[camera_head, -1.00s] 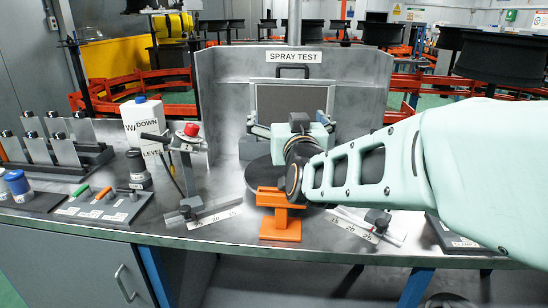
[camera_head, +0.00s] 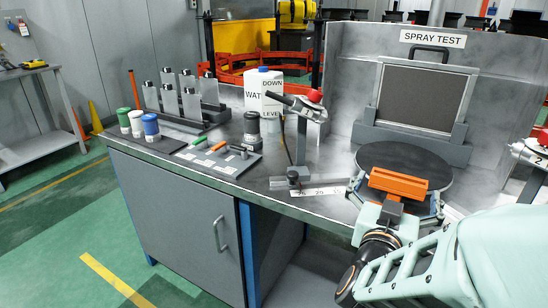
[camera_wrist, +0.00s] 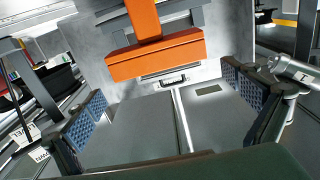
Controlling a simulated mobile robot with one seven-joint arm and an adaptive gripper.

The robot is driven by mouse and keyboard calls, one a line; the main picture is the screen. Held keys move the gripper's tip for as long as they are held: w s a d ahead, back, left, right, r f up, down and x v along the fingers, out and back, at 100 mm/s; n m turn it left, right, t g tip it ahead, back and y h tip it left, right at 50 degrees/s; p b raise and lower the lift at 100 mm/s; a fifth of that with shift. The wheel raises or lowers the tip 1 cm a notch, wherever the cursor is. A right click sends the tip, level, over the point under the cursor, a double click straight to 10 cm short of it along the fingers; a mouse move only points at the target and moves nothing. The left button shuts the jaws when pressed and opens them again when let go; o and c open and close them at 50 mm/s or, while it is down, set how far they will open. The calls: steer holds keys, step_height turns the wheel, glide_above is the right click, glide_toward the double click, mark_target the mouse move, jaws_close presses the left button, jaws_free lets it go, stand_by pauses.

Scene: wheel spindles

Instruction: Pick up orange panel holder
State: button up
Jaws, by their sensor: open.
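I cannot tell whether the fingertips touch the holder.
A dark panel (camera_head: 424,97) stands upright behind the turntable under the SPRAY TEST sign. A red-topped stand (camera_head: 309,130), a white bottle box (camera_head: 263,95), and a rack of grey panels (camera_head: 191,105) are to the left. A ruler slide (camera_head: 305,190) lies near the front edge.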

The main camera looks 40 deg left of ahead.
mark_target(396, 183)
steer(key=w, duration=0.1)
steer(key=w+a, duration=0.1)
steer(key=w+f, duration=0.1)
steer(key=shift+w+a+b, duration=0.15)
steer(key=shift+w+b, duration=0.2)
steer(key=shift+w, duration=0.55)
steer(key=shift+r, duration=0.2)
steer(key=c, duration=1.7)
